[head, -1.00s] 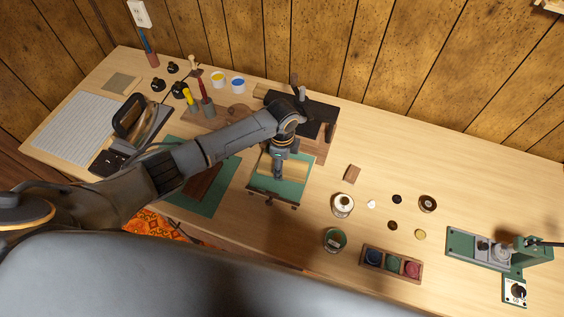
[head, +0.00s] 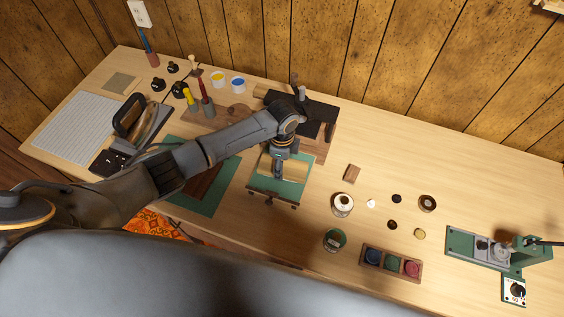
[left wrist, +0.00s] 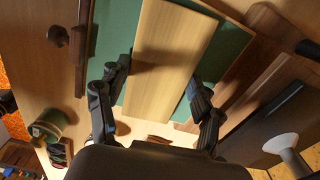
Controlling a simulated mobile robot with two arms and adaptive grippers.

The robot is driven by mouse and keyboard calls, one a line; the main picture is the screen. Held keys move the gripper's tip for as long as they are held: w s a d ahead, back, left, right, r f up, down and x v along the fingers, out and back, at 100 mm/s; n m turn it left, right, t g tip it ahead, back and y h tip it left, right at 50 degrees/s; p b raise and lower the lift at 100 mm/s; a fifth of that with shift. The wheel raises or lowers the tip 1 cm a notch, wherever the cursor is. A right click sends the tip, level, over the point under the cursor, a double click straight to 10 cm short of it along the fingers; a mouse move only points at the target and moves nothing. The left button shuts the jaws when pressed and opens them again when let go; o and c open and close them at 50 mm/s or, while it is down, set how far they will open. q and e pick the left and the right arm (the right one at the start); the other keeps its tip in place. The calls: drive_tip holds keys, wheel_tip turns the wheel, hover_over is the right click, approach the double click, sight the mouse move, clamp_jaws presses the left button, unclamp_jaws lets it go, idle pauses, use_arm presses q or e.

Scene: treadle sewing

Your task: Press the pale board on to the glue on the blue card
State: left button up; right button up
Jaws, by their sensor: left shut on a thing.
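The pale board (left wrist: 170,60) is a flat, light wood-coloured piece between the two fingers of my left gripper (left wrist: 160,82) in the left wrist view. In the head view the board (head: 296,172) shows beside my left gripper (head: 278,175), over the green surface of a small wooden-edged stand. My left gripper is shut on the board. I cannot tell whether the board touches what is below it. No blue card or glue can be made out; the board and gripper hide that spot. My right gripper is not in view.
A green mat (head: 222,199) with a dark brown piece lies to the left. A wooden bar with knobs (head: 272,198) edges the stand in front. Dark blocks stand behind. Jars, small discs and a tray of coloured pots (head: 391,263) are to the right. Bare table lies beyond the discs.

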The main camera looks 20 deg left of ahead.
use_arm(q)
drive_tip(key=shift+s, duration=0.1)
drive_tip(key=o, duration=1.3)
drive_tip(key=shift+f, duration=0.1)
wheel_tip(320, 180, up, 12)
